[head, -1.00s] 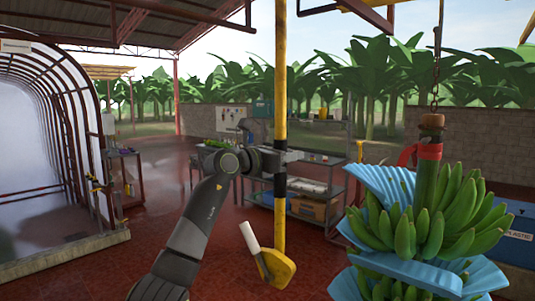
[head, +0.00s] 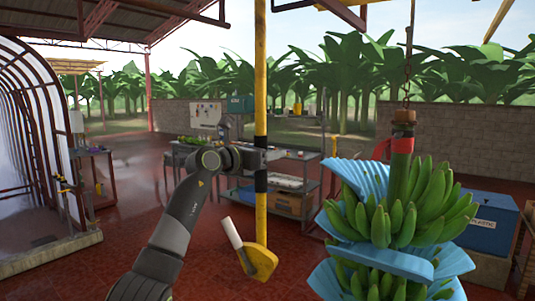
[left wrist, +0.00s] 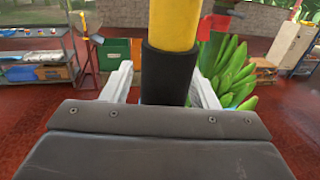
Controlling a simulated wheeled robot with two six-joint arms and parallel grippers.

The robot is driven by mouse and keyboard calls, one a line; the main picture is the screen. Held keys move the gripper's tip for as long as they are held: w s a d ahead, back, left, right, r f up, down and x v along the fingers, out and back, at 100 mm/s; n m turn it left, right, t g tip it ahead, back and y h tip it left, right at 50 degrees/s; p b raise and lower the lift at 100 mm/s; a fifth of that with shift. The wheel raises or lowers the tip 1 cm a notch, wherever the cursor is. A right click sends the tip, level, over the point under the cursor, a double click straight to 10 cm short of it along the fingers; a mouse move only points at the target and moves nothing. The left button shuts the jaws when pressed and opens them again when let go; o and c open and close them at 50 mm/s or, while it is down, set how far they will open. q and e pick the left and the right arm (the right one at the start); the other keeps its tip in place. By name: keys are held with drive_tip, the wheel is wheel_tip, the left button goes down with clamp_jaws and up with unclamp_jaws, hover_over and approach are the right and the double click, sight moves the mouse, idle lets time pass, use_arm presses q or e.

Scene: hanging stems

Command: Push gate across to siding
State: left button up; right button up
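A tall yellow pole (head: 260,85) with a black sleeve (head: 261,178) hangs down in the head view; it may be the gate's handle. Its lower end has a yellow foot (head: 262,264) with a white stick-like piece (head: 231,233) beside it. My left gripper (head: 266,155) is at the sleeve. In the left wrist view its pale fingers (left wrist: 165,82) stand apart on either side of the black sleeve (left wrist: 168,76). A narrow gap shows on the left; the right finger is close to or touching it. The gate itself and the siding cannot be made out. My right gripper is not in view.
A green banana bunch (head: 432,205) with blue wrap (head: 362,190) hangs from a chain just right of the pole. Behind are a shelf rack (head: 312,170), a blue bin (head: 487,222) and an arched tunnel (head: 30,130) at left. Red floor (head: 120,190) between is open.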

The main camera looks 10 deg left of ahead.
use_arm(q)
drive_tip(key=shift+s+r, duration=0.1)
drive_tip(key=b+v, duration=0.8)
drive_tip(key=v, duration=0.9)
drive_tip(key=shift+s, duration=0.1)
